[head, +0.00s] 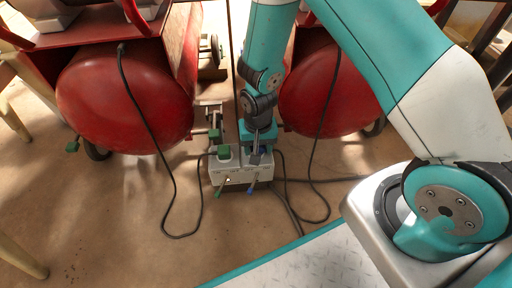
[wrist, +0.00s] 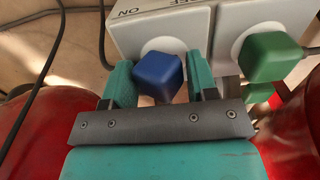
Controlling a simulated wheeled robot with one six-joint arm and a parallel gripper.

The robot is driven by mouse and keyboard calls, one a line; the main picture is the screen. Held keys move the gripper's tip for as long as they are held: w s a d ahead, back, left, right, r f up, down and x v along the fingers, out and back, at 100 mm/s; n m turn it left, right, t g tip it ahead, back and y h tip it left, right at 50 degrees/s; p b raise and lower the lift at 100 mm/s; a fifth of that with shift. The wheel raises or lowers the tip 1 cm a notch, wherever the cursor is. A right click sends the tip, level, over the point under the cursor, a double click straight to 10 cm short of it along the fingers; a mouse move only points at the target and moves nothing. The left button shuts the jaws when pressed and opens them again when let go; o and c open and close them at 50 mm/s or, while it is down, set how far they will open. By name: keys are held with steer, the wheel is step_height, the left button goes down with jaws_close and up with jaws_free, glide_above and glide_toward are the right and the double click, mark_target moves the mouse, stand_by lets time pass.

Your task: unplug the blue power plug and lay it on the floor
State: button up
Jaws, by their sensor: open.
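The blue power plug (wrist: 158,77) sits in a white socket box (wrist: 130,32) in the wrist view. My gripper (wrist: 160,64) is open, with one teal finger on each side of the blue plug. Small gaps seem to show between plug and fingers; contact is hard to tell. In the head view my gripper (head: 259,148) is down at the right half of the socket box (head: 232,176) and hides most of the blue plug.
A green plug (wrist: 268,57) sits beside the blue one, also in the head view (head: 224,152). Levers with green and blue tips (head: 250,191) stick out of the box front. Red tanks (head: 125,100) flank it. Black cables (head: 320,180) lie on the floor; bare floor (head: 120,220) is in front.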

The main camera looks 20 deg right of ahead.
steer(key=shift+s+d+f, duration=0.2)
steer(key=shift+s+f, duration=0.05)
steer(key=c, duration=1)
steer(key=shift+o, duration=0.2)
steer(key=shift+w+a+r+p, duration=0.15)
steer(key=shift+r+p, duration=1.3)
steer(key=shift+r, duration=0.1)
steer(key=shift+r+p, duration=1.55)
steer(key=shift+r, duration=0.1)
steer(key=s+d+p, duration=0.1)
steer(key=s+p, duration=0.2)
steer(key=s, duration=0.5)
steer(key=s+d+r+p, duration=0.1)
steer(key=s+p, duration=0.3)
steer(key=s, duration=0.5)
steer(key=shift+s+d, duration=0.2)
steer(key=shift+d, duration=0.6)
steer(key=shift+f, duration=0.1)
